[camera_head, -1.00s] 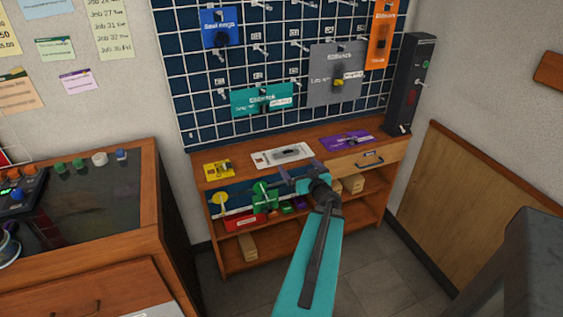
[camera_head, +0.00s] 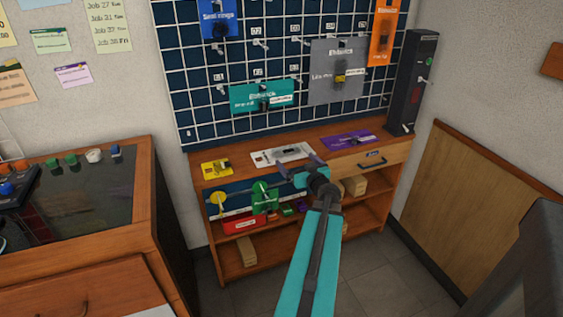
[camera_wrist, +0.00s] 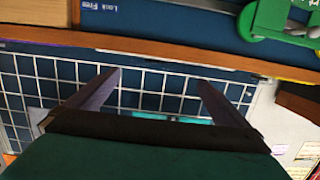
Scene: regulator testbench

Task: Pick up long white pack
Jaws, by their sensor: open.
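The long white pack (camera_head: 268,156) lies flat on the wooden bench top, with a dark item in its middle. My gripper (camera_head: 297,166) is in front of the bench top in the head view, and its fingers overlap the pack's right and near edge. I cannot tell whether they touch it. In the wrist view my gripper (camera_wrist: 158,82) has its two purple-grey fingers wide apart with nothing between them. The pack cannot be made out clearly there.
A yellow pack (camera_head: 216,168) lies left of the white pack and a purple pack (camera_head: 347,139) lies right. A wire grid board (camera_head: 225,120) with hanging packs rises behind. A dark upright box (camera_head: 413,85) stands at the right end. Shelves below hold wooden blocks (camera_head: 246,250).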

